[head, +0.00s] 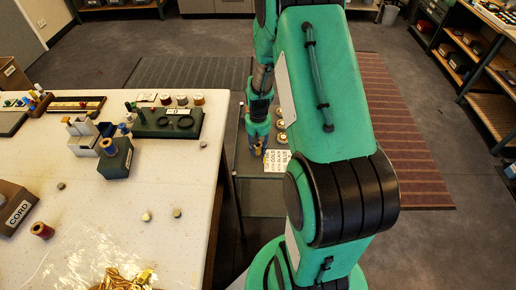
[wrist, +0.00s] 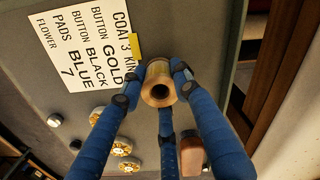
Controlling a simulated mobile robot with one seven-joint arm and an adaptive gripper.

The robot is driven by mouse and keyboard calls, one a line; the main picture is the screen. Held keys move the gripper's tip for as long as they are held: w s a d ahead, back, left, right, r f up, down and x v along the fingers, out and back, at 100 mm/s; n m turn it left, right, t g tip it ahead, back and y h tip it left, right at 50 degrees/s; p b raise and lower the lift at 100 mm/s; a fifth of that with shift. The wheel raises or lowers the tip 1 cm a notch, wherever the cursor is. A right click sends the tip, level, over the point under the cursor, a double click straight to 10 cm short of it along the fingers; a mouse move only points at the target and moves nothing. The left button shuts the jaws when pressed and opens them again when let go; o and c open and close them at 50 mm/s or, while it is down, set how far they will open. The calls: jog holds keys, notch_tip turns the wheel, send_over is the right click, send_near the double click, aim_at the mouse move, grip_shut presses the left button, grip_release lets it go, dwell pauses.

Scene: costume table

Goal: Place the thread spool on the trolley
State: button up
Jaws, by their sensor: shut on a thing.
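The thread spool (wrist: 159,71) is tan-gold with a dark centre hole and shows end-on in the wrist view. My gripper (wrist: 161,88) has blue fingers closed around it. In the head view my gripper (head: 257,147) is low over the trolley (head: 262,195), a grey-green surface to the right of the table. The trolley's surface (wrist: 140,30) fills much of the wrist view, behind the spool. I cannot tell whether the spool touches it. In the head view the spool is too small and covered to make out clearly.
A printed card (wrist: 85,45) lies on the trolley beside the spool, with gold flower-like buttons (wrist: 122,148) and a brown block (wrist: 192,156) nearby. The white table (head: 150,205) at left holds other spools (head: 42,230), boxes and a green tray (head: 165,125).

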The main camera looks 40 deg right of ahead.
jog(key=shift+f, duration=0.15)
jog(key=o, duration=1.2)
jog(key=shift+c, duration=0.2)
notch_tip(320, 180, up, 12)
jog(key=p, duration=0.2)
jog(key=shift+r, duration=0.2)
